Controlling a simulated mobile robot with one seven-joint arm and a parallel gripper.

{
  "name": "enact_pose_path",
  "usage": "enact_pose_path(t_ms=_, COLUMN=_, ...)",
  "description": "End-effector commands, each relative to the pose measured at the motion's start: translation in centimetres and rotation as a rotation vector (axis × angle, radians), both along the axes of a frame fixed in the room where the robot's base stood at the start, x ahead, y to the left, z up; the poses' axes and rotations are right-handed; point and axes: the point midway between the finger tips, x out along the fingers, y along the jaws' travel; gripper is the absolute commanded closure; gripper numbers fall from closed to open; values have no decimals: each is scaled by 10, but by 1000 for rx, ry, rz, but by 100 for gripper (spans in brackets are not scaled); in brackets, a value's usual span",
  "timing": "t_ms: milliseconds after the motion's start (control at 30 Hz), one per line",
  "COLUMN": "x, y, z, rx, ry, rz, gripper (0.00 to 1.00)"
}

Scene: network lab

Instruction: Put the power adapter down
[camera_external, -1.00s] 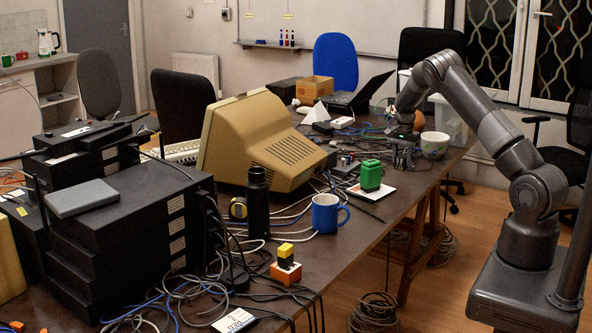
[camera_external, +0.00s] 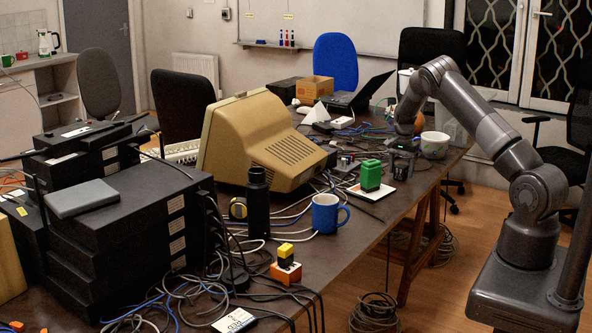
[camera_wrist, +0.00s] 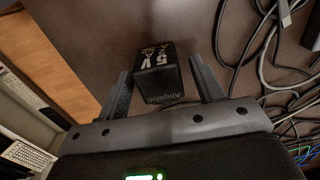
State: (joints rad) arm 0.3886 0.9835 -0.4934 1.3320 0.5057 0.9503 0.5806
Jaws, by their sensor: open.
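The power adapter is a black block with white lettering, "5V" and "Ampelio" (camera_wrist: 158,72). In the wrist view it stands between the two fingers of my gripper (camera_wrist: 162,88), over the dark table top (camera_wrist: 150,22). My fingers are open, one to each side of it, with a visible gap at least on the right. The adapter appears to rest on the table, but its underside is hidden. In the external view my gripper (camera_external: 403,148) is low over the right part of the table, and I cannot clearly make out the adapter there.
A patterned bowl (camera_external: 434,145) stands right of my gripper, near the table edge. Cables (camera_wrist: 262,45) lie right of the adapter in the wrist view. A blue mug (camera_external: 326,213) stands nearer the camera.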

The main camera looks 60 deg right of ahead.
Motion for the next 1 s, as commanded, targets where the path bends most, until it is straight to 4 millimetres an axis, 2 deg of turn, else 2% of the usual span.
enact_pose_path(t_ms=167, x=0, y=0, z=2, rx=0, ry=0, rz=0, gripper=38)
enact_pose_path(t_ms=267, x=1, y=0, z=11, rx=-1, ry=-2, rz=0, gripper=38)
enact_pose_path(t_ms=700, x=0, y=0, z=99, rx=-1, ry=-3, rz=0, gripper=38)
enact_pose_path(t_ms=833, x=0, y=0, z=115, rx=-1, ry=-2, rz=0, gripper=38)
enact_pose_path(t_ms=1000, x=0, y=0, z=123, rx=0, ry=0, rz=0, gripper=38)
